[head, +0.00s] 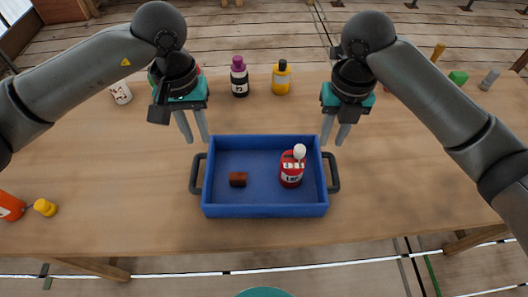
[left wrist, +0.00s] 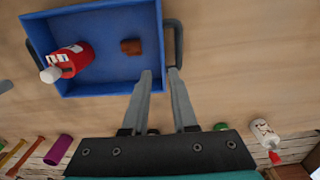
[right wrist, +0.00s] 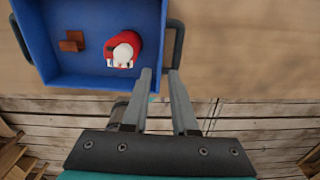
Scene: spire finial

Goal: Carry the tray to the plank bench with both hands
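The blue tray (head: 265,211) sits on a wooden table, with a dark handle at each short side. It holds a red bottle with a white cap (head: 291,172) and a small brown block (head: 238,179). My left gripper (head: 194,140) is open and empty, above and just behind the left handle (head: 195,174). My right gripper (head: 336,143) is open and empty, above and just behind the right handle (head: 332,172). In the left wrist view the handle (left wrist: 176,45) lies beyond the fingertips; the right wrist view shows likewise its handle (right wrist: 177,45). I cannot identify the plank bench.
A purple-capped bottle (head: 239,77) and a yellow bottle (head: 281,78) stand behind the tray. An orange bottle (head: 10,206) lies at the far left. A green block (head: 458,77) is at the back right. Table beside the tray is clear.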

